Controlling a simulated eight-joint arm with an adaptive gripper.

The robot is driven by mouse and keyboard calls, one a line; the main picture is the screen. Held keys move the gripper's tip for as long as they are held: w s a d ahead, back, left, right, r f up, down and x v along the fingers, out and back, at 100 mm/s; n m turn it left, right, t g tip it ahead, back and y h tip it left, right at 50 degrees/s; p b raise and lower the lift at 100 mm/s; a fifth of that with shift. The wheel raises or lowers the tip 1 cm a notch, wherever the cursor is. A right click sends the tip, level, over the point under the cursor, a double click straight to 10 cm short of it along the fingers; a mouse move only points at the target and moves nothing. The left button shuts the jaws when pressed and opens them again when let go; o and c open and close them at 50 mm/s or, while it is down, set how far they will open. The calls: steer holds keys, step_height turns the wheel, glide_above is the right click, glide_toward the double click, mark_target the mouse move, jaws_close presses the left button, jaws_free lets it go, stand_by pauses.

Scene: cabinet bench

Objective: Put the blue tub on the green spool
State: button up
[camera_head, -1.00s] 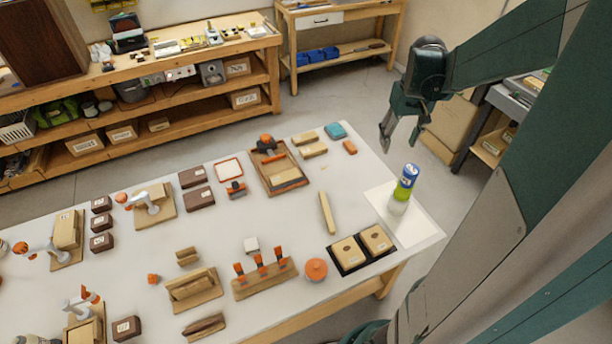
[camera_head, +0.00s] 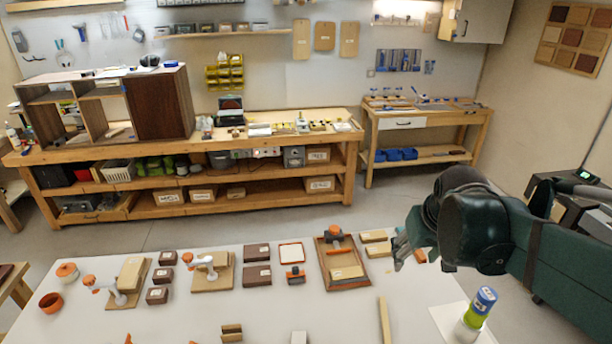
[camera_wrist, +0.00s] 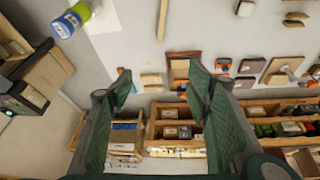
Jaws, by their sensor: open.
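A blue tub (camera_head: 485,295) with a white label stands upright near the right end of the white bench. Directly below it is a bright green part (camera_head: 474,319), seemingly the green spool, above a pale lower part. Tub and green part appear to touch in line. In the wrist view the blue tub (camera_wrist: 67,24) and green part (camera_wrist: 82,11) show at the top left, outside the fingers. My gripper (camera_head: 413,254) is open and empty, up and left of the tub in the head view. In the wrist view my gripper (camera_wrist: 160,74) has its fingers wide apart.
A pale sheet (camera_head: 448,318) lies under the stack. A wooden tray (camera_head: 342,283) with an orange-topped tool and pale blocks (camera_head: 375,237) lie left of my gripper. A long wooden strip (camera_head: 384,318) lies left of the stack. Shelved benches (camera_head: 250,190) stand behind.

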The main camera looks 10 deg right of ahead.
steer(key=s+a+t, duration=0.1)
steer(key=s+a, duration=0.2)
steer(key=a, duration=0.4)
steer(key=s+a+r+n+t+y, duration=0.1)
steer(key=s+a+t, duration=0.1)
steer(key=a, duration=0.5)
steer(key=shift+s+n, duration=0.3)
steer(key=shift+s, duration=0.6)
